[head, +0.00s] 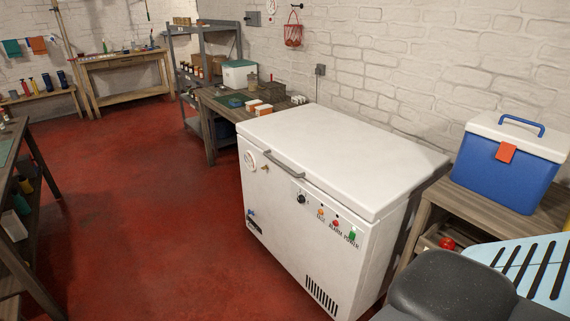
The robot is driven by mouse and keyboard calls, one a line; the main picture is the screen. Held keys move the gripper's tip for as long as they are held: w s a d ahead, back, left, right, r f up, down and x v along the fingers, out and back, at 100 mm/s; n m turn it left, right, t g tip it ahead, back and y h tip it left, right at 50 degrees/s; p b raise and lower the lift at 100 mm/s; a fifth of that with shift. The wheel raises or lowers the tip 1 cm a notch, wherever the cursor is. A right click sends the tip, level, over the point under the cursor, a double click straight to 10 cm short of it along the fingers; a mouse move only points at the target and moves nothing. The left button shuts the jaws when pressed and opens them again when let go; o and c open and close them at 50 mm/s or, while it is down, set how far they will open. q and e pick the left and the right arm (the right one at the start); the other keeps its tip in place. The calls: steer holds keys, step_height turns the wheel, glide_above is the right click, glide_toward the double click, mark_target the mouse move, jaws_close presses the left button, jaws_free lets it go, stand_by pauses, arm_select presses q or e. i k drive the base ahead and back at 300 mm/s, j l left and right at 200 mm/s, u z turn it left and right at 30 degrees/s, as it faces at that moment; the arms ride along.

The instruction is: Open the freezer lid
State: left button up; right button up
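The white chest freezer (290,229) stands in the middle right of the head view, against the white brick wall. Its lid (345,157) lies flat and looks shut. A grey bar handle (284,165) is on the lid's front edge, towards the left. Below it on the front are a round white dial, a black knob, small coloured lights and a vent. Neither of my grippers shows in this view.
A blue cooler with a white lid (509,161) stands on a wooden table right of the freezer. A wooden bench (223,113) with boxes is behind it on the left. Another table (38,190) stands at the left edge. Red floor (150,210) between is clear.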

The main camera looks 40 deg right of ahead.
mark_target(370, 170)
steer(key=z, duration=0.45)
steer(key=i+l+z, duration=0.1)
steer(key=i+z, duration=0.25)
steer(key=i+l+z, duration=0.1)
steer(key=z, duration=0.3)
steer(key=i+j+z, duration=0.1)
steer(key=i+z, duration=0.25)
steer(key=i+j+z, duration=0.1)
steer(key=i, duration=0.4)
steer(key=i+j+z, duration=0.1)
steer(key=i+j, duration=0.25)
steer(key=i, duration=0.15)
